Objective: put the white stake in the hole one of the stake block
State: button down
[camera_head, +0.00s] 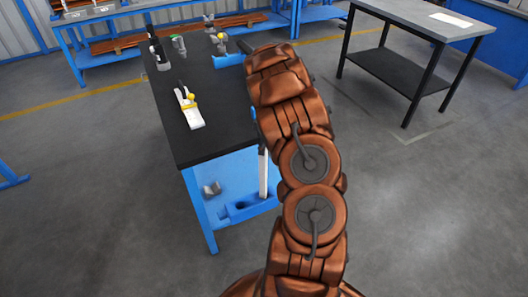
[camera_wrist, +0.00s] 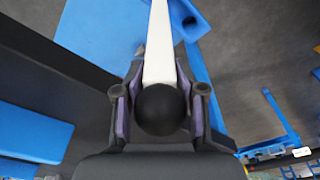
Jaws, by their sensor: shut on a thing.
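The white stake (camera_head: 263,172) hangs roughly upright beside the table's front edge, with its lower end at the blue stake block (camera_head: 238,214). In the wrist view my gripper (camera_wrist: 159,92) is shut on the stake (camera_wrist: 159,45), just by its black ball end (camera_wrist: 160,110). The stake runs away from me, its far end cut off by the top edge. Part of the stake block (camera_wrist: 187,12) shows there, with a dark hole beside the stake. I cannot tell whether the tip is in a hole or above the block. In the head view my arm hides the gripper.
The block sits on the blue lower shelf (camera_head: 218,172) of the black-topped table (camera_head: 205,142). A small grey part (camera_head: 212,188) lies left of it. A white and yellow tool (camera_head: 188,107) and several other items stand on the tabletop. Another table (camera_head: 420,20) stands at right.

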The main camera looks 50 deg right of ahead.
notch_tip(320, 180, down, 3)
jog(key=shift+r+p, duration=0.1)
jog(key=shift+p, duration=0.3)
jog(key=shift+f+b, duration=0.3)
jog(key=c, duration=0.7)
grip_release()
jog(key=shift+o, duration=0.2)
jog(key=shift+r, duration=0.1)
